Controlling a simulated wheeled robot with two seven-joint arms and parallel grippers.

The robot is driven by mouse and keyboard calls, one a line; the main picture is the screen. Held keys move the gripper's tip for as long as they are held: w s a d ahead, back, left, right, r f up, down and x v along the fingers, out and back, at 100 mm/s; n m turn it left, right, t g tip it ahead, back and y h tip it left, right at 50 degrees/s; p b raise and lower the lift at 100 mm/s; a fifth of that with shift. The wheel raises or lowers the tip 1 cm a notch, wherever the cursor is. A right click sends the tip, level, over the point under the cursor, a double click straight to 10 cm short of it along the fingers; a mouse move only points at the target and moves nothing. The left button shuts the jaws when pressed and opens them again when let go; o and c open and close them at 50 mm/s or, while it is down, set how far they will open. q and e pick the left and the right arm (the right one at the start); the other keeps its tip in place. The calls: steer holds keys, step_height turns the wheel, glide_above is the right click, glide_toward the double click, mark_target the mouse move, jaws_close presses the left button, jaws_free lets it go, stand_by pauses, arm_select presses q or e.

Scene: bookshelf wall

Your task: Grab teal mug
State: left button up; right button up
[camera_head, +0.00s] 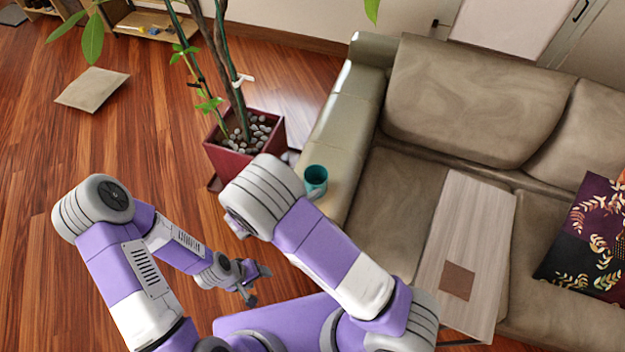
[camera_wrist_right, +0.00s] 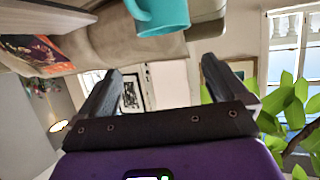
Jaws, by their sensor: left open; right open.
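The teal mug (camera_head: 315,180) stands on the sofa's left armrest in the head view, close beside my right arm. In the right wrist view the mug (camera_wrist_right: 163,14) shows at the top edge, partly cut off, with its handle toward the left. My right gripper (camera_wrist_right: 161,72) is open and empty, and the mug appears beyond its fingertips, not between them. In the head view my right gripper is hidden behind my arm. My left gripper (camera_head: 255,283) is open and empty, low over the floor and well away from the mug.
The beige sofa (camera_head: 460,90) fills the right side, with a light wooden board (camera_head: 465,230) and a patterned cushion (camera_head: 590,240). A red planter (camera_head: 228,162) with a plant stands left of the armrest. A flat beige square (camera_head: 93,89) lies on the otherwise clear left floor.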

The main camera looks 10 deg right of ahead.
mark_target(323, 170)
steer(key=w+d+f+b, duration=0.1)
steer(key=w+d+f, duration=0.1)
steer(key=d+f, duration=0.1)
steer(key=w+d+f+b, duration=0.2)
steer(key=w+d+f, duration=0.1)
steer(key=shift+w+b, duration=0.1)
steer(key=shift+b, duration=0.2)
arm_select(q)
steer(key=f, duration=0.2)
steer(key=w+f, duration=0.1)
steer(key=f, duration=0.1)
steer(key=shift+w+f, duration=0.2)
steer(key=shift+f, duration=0.1)
arm_select(e)
steer(key=shift+a, duration=0.1)
steer(key=c, duration=1.5)
